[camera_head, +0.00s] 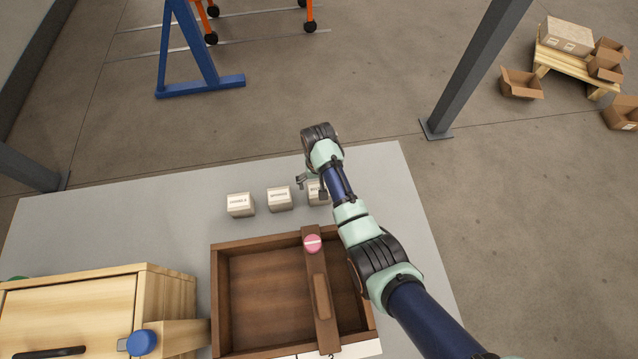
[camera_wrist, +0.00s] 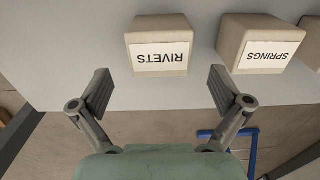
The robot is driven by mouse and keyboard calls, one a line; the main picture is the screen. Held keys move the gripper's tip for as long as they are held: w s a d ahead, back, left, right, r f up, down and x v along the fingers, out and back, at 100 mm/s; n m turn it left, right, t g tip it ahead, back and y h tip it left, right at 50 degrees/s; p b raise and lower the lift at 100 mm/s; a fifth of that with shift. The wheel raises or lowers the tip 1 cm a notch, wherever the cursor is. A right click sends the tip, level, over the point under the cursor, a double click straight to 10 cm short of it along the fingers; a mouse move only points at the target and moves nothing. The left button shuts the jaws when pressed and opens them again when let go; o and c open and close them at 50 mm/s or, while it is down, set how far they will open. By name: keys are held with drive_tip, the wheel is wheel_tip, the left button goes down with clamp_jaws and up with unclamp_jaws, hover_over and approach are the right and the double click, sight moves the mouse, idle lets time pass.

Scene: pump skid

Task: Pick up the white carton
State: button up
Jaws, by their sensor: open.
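Three small off-white cartons with white labels stand in a row on the grey table: left (camera_head: 240,205), middle (camera_head: 279,199) and right (camera_head: 316,194), the right one partly hidden by my arm. In the wrist view, one carton labelled RIVETS (camera_wrist: 159,45) lies ahead of and between my open fingers, apart from them. A carton labelled SPRINGS (camera_wrist: 258,45) is to its right, and a third is cut off at the right edge. All look alike in colour. My gripper (camera_wrist: 161,88) is open and empty; in the head view it (camera_head: 311,187) is by the right carton.
A brown wooden tray (camera_head: 222,300) with a sliding crossbar and pink knob (camera_head: 312,243) sits in front of the cartons. A light wooden box (camera_head: 70,310) with a blue knob (camera_head: 141,342) stands at left. The table (camera_head: 130,215) left of the cartons is clear.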

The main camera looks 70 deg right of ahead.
wheel_tip(320, 180, down, 5)
drive_tip(key=b, duration=0.4)
drive_tip(key=shift+s+a+f, duration=0.15)
drive_tip(key=shift+f, duration=0.05)
drive_tip(key=shift+r, duration=0.1)
drive_tip(key=shift+c, duration=0.3)
drive_tip(key=c, duration=1.2)
wheel_tip(320, 180, up, 20)
drive_tip(key=p, duration=1)
drive_tip(key=shift+r+p, duration=0.1)
drive_tip(key=shift+p, duration=0.2)
drive_tip(key=shift+c, duration=0.2)
